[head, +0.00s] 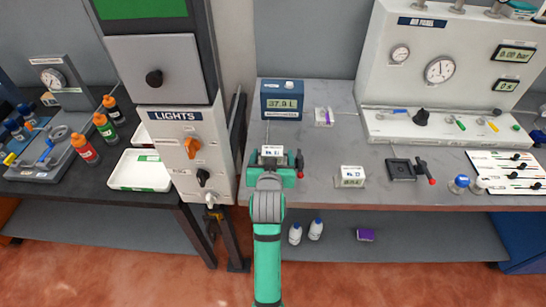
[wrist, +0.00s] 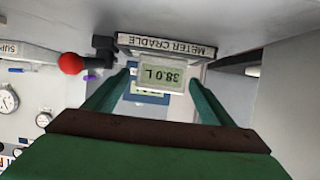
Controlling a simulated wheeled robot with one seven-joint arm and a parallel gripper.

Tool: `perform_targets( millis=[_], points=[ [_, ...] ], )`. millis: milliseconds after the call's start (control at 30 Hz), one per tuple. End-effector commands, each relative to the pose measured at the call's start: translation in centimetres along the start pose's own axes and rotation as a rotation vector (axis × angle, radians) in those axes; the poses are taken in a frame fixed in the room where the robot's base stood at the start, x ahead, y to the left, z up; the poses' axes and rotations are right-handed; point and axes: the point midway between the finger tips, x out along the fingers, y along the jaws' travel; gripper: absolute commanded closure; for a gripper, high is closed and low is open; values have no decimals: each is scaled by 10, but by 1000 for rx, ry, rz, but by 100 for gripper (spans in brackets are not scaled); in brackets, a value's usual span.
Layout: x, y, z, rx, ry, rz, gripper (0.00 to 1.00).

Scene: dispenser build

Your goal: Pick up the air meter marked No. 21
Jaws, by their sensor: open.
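A small white air meter (head: 272,151) with a dark-lettered label sits at the front edge of the grey bench; the number looks like 21 but is too small to be sure. In the wrist view, an upside-down display reading 38.0 L (wrist: 161,76) shows below a METER CRADLE plate (wrist: 166,47). My gripper (head: 275,163) is open at this meter, with its green fingers on either side of the display in the wrist view (wrist: 160,88). I cannot tell whether they touch it. A second white meter (head: 351,176) stands to the right, its number unclear.
A red-knobbed lever (wrist: 72,63) is close beside the cradle. A blue box reading about 37.9 L (head: 283,100) stands behind. An empty dark cradle (head: 401,169) with a red-knobbed lever lies right. The LIGHTS cabinet (head: 183,150) rises close on the left.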

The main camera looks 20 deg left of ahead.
Motion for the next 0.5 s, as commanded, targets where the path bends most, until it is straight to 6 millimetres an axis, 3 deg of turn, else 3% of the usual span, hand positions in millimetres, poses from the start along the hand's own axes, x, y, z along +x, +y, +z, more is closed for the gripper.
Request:
perform_targets(
  millis=[133,400,433,500],
  points=[
    [15,-1,0,0,-1,-1,23],
    [19,0,0,0,0,0,23],
    [18,0,1,0,0,1,26],
    [18,1,1,1,0,1,43]
  ],
)
